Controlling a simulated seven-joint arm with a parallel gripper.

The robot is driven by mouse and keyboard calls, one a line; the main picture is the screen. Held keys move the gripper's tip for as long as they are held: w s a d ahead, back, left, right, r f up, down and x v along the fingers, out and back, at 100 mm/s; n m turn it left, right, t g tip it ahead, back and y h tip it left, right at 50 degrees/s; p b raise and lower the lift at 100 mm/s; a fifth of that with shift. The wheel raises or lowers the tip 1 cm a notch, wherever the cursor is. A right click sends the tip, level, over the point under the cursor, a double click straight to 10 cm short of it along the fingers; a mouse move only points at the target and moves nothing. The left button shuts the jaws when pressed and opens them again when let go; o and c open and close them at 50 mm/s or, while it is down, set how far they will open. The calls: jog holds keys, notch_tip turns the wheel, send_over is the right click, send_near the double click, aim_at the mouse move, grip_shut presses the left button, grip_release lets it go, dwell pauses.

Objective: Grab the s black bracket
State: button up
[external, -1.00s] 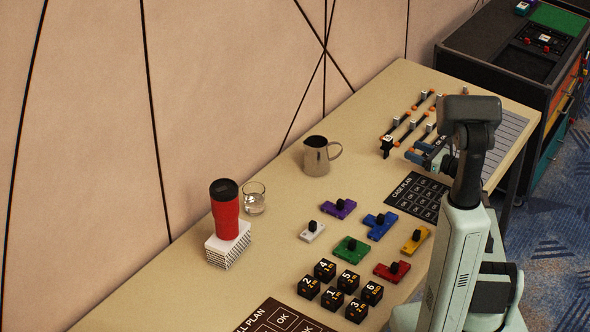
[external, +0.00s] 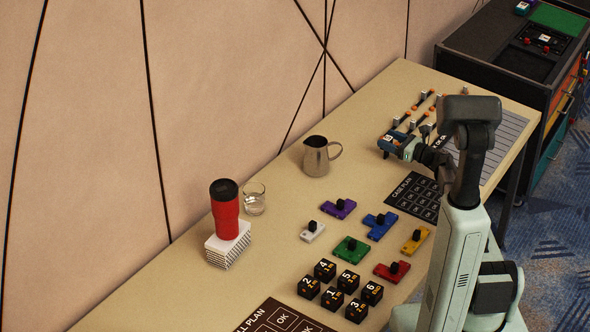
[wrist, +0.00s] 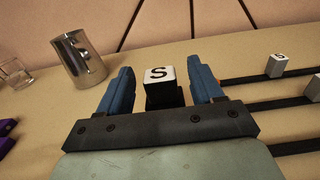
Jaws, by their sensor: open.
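The S black bracket (wrist: 162,93) stands upright on the table, a black block with a white top marked S. In the wrist view it sits between the two blue fingers of my gripper (wrist: 162,88), with a gap visible at each side. In the external view my gripper (external: 389,146) is low over the table around the bracket's place, and its fingers mostly hide the bracket there. My gripper is open. Whether the fingertips touch the table cannot be told.
Black rods with white-topped blocks (wrist: 276,66) lie just right of the bracket. A metal pitcher (external: 317,157) stands to the left. A black case plan sheet (external: 417,196) and several coloured puzzle pieces lie nearer. A red tumbler (external: 225,209) stands on stacked cards.

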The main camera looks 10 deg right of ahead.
jog(key=shift+x, duration=1.45)
jog(key=shift+c, duration=0.5)
jog(key=c, duration=1.1)
jog(key=shift+r, duration=0.1)
